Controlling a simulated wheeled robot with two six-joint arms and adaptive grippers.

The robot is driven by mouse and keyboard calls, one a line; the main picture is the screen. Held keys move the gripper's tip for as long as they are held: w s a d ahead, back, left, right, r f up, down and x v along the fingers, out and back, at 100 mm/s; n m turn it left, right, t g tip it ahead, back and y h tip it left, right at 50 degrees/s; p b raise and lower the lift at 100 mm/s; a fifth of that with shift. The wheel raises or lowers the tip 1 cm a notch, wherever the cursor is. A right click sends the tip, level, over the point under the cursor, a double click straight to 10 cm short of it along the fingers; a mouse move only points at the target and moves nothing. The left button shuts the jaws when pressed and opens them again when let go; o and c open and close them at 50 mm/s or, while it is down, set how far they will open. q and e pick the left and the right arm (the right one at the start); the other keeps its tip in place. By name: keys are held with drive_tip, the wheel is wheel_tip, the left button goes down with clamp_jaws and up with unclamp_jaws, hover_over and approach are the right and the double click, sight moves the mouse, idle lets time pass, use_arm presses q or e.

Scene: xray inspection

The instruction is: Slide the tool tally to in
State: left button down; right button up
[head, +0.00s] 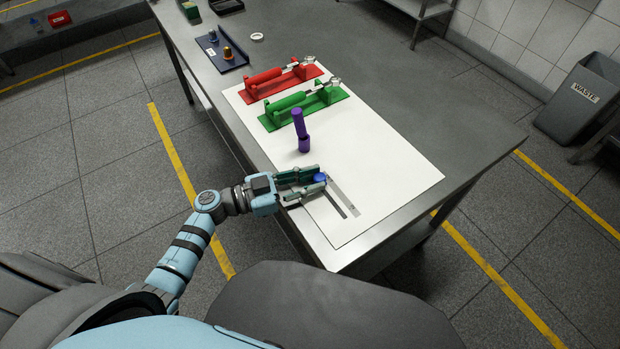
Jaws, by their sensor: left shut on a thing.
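The tool tally shows as a slotted plate (349,203) lying on the white mat, with a dark slot and a blue knob (320,177) at the slot's far end. My left gripper (318,181) comes in from the left and is shut on the blue knob, its fingers on either side of it. The fingers partly hide the far end of the slot. The lettering on the plate is too small to read. My right gripper is not in view.
Green (297,106) and red (277,80) fixtures stand farther back. A blue tray (224,57) is at the far left. The mat's right side is clear.

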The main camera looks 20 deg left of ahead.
sight(334, 218)
use_arm(q)
drive_tip(key=s+d+p, duration=0.1)
drive_tip(key=d, duration=0.1)
drive_tip(key=s+d+p, duration=0.4)
drive_tip(key=shift+s+d+r, duration=0.2)
drive_tip(key=shift+d+r, duration=0.05)
drive_tip(key=shift+d, duration=0.05)
drive_tip(key=shift+s+d+p, duration=0.2)
drive_tip(key=shift+d+p, duration=0.05)
drive_tip(key=shift+p, duration=0.05)
drive_tip(key=shift+f, duration=0.25)
drive_tip(key=c, duration=1.7)
unclamp_jaws()
drive_tip(key=o, duration=0.3)
drive_tip(key=shift+s+d, duration=0.1)
drive_tip(key=shift+d, duration=0.05)
